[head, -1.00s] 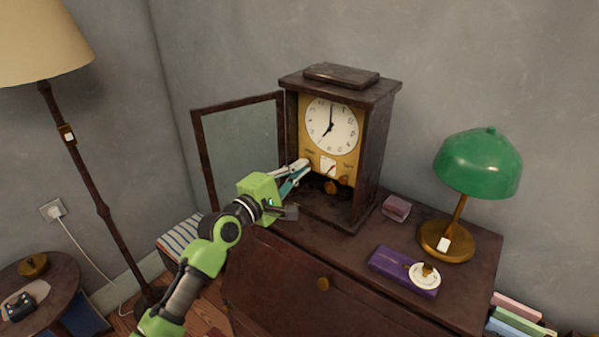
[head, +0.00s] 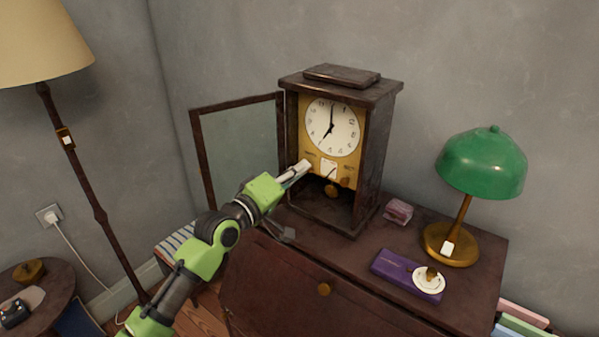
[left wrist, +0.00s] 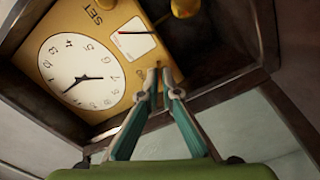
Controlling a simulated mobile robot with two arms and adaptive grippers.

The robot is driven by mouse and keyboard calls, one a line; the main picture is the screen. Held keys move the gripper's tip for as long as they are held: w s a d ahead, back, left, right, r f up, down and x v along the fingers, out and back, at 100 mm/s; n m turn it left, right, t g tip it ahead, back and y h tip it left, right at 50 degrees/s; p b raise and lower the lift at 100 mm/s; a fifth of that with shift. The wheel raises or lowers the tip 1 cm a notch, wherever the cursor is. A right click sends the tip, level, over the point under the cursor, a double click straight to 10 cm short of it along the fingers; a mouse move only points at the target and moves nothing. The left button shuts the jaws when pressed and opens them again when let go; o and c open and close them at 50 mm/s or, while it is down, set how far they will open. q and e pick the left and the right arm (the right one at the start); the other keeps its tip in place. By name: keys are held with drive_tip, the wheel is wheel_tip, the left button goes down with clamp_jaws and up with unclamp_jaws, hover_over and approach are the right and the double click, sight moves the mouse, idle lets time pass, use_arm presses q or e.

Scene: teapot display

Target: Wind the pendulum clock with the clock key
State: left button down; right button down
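The pendulum clock (head: 374,150) stands upright on the dark wooden cabinet, its glass door (head: 240,150) swung open to the left. Its white dial (head: 332,127) sits on a brass plate with a small white indicator bearing a red needle (left wrist: 137,38). The brass pendulum (head: 332,190) hangs below. My left gripper (head: 306,164) reaches to the lower left of the brass plate. In the left wrist view its fingertips (left wrist: 162,74) are close together at the plate's edge. A small dark-gold bit shows between them; I cannot tell whether it is the clock key. My right gripper is out of view.
A green lamp (head: 482,165), a small pink box (head: 398,211) and a purple box (head: 391,266) with a white disc (head: 428,285) stand on the cabinet (head: 290,272) right of the clock. A floor lamp (head: 75,165) and a round side table (head: 55,282) are at left.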

use_arm(q)
drive_tip(key=shift+f, duration=0.1)
idle(0.5)
drive_tip(key=c, duration=2.3)
unclamp_jaws()
drive_tip(key=v, duration=1.2)
